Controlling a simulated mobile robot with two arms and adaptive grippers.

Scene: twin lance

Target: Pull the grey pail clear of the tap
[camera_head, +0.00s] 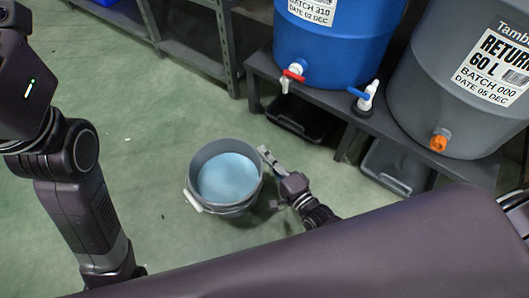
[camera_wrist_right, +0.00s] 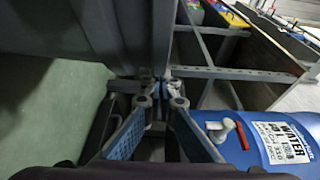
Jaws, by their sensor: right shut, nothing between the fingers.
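The grey pail (camera_head: 258,190) stands upright on the green floor in the head view, left of the bench and apart from it. Pale blue liquid (camera_head: 229,178) shows inside, and a white handle grip (camera_head: 193,200) hangs on its left side. My right gripper (camera_head: 268,158) is shut and empty beside the pail's right rim; I cannot tell whether it touches. In the right wrist view its fingertips (camera_wrist_right: 162,88) meet beside a large grey surface that seems to be the pail. The red-handled tap (camera_head: 292,75) is on the blue drum, up and right of the pail. My left gripper is out of view.
A dark bench (camera_head: 335,120) carries the blue drum (camera_head: 335,45) and a grey drum (camera_head: 420,95). A blue-handled tap (camera_head: 364,98) and an orange tap (camera_head: 439,141) also show. Metal shelving (camera_head: 190,55) stands behind. The floor left of the pail is clear.

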